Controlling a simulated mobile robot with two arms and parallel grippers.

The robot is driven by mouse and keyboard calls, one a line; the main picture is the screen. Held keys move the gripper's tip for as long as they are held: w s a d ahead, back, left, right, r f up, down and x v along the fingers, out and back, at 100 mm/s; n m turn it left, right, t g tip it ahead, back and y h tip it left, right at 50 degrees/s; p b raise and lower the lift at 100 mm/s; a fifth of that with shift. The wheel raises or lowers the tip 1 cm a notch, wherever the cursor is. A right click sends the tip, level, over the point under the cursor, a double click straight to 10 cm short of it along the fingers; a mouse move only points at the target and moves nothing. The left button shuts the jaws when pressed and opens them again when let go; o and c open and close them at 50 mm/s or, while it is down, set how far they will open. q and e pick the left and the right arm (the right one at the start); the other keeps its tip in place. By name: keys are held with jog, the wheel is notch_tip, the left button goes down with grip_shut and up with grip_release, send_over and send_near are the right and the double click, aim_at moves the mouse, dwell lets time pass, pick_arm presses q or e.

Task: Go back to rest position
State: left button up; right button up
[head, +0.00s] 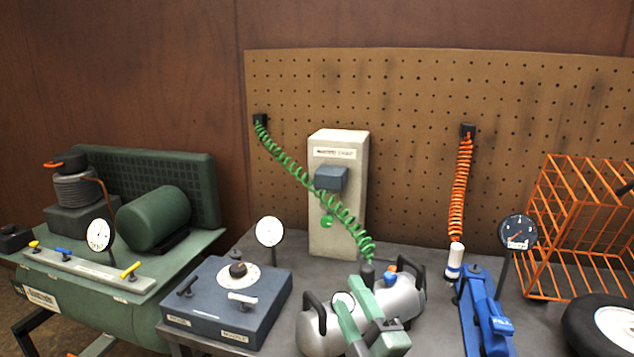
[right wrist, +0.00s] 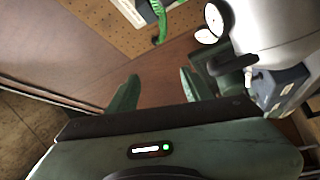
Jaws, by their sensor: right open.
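My right gripper (head: 356,290), with pale green fingers, is at the lower middle of the head view, in front of a silver tank (head: 401,299) with dark handles. In the right wrist view its two fingers (right wrist: 160,82) stand apart with nothing between them. The silver tank shows close beside the right finger there (right wrist: 275,28); I cannot tell whether they touch. My left gripper is not in view.
A blue-grey control box (head: 225,301) and a white gauge (head: 270,231) stand left of the tank. A blue tool (head: 484,312), an orange wire crate (head: 575,225) and a wheel (head: 603,325) are right. A green compressor (head: 155,218) stands far left. Coiled green (head: 310,183) and orange hoses (head: 461,185) hang from the pegboard.

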jog(key=s+d+f+m+g+h, duration=0.35)
jog(key=s+d+f+m, duration=0.25)
jog(key=f, duration=0.4)
jog(key=s+d+f+m+g+h, duration=0.3)
jog(key=s+d+f+m+g, duration=0.25)
jog(key=f, duration=0.45)
jog(key=s+d+f+m+g, duration=0.2)
jog(key=s+f+g, duration=0.25)
jog(key=s, duration=0.55)
jog(key=s+d+f+m+g, duration=0.1)
jog(key=s+f+m+g, duration=0.3)
jog(key=s, duration=0.5)
notch_tip(320, 180, down, 26)
jog(key=s+f+n, duration=0.1)
jog(key=n, duration=0.1)
jog(key=s+d+f, duration=0.3)
jog(key=s+f, duration=1.3)
jog(key=s, duration=0.1)
jog(key=shift+s+g, duration=0.15)
jog(key=shift+g, duration=0.3)
